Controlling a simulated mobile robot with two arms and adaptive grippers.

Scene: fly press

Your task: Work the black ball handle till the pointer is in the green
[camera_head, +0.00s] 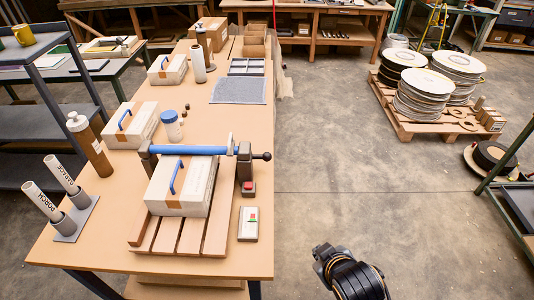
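The black ball handle (266,156) sticks out to the right of a dark upright post (245,163) at the table's right edge. A blue bar (190,150) runs left from this post to a grey block. A small pale box (248,224) with red and green marks lies in front of the post; the pointer is too small to make out. My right arm shows low in the picture, right of the table; its dark end (325,255) is well apart from the handle, and its fingers are not clear. My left gripper is not in view.
A white carton (184,185) with a blue handle sits on a slatted wooden pallet (165,236), partly under the bar. A red button (248,187) is at the post's foot.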

